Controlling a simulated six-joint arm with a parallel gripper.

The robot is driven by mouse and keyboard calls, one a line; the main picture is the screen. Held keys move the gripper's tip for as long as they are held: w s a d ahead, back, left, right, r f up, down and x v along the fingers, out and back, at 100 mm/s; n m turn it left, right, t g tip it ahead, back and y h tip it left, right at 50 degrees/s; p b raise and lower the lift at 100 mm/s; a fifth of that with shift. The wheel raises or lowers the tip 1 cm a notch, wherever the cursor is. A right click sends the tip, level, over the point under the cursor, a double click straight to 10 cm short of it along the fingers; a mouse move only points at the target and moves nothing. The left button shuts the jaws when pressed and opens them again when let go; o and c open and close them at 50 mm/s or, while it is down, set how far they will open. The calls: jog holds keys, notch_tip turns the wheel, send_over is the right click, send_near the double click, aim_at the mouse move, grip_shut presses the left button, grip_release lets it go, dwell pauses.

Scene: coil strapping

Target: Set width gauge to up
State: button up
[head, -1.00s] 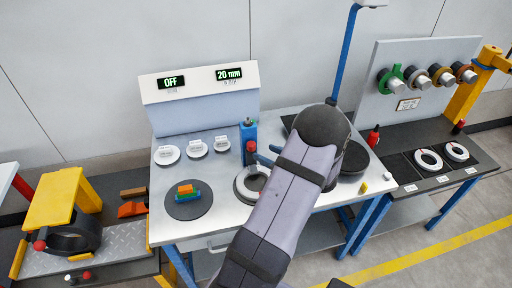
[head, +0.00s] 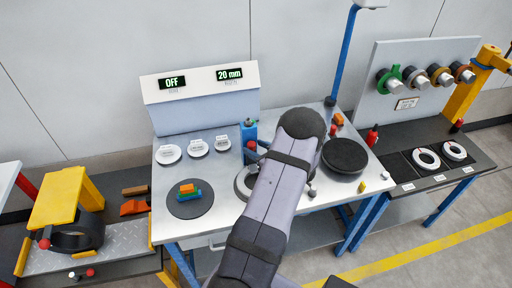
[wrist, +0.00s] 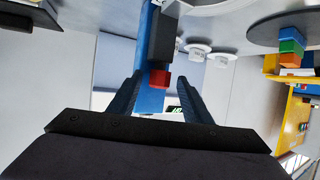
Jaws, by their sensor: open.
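The console (head: 200,100) at the back of the table has two displays, one reading "OFF" and one reading "20 mm" (head: 230,74). I cannot tell which part is the width gauge. A blue upright device (head: 249,131) with a red knob (head: 251,146) stands at the console's right. In the wrist view, the blue upright (wrist: 151,100) with a dark block and a red part (wrist: 159,79) appears between my fingers. My gripper (wrist: 160,88) is open, with a finger on each side of the red part. Contact cannot be told. In the head view my arm mostly hides the gripper.
Several white round dials (head: 197,147) lie left of the device. A dark disc (head: 190,205) carries coloured blocks (head: 188,191). A ring (head: 241,184) is partly hidden by my arm.

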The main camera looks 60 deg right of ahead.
grip_shut()
notch_tip(320, 180, up, 6)
jog(key=p, duration=0.3)
jog(key=shift+r+p, duration=0.2)
jog(key=shift+p, duration=0.2)
grip_release()
jog(key=shift+f, duration=0.1)
jog(key=shift+s, duration=0.15)
jog(key=b+v, duration=0.3)
jog(key=v, duration=0.4)
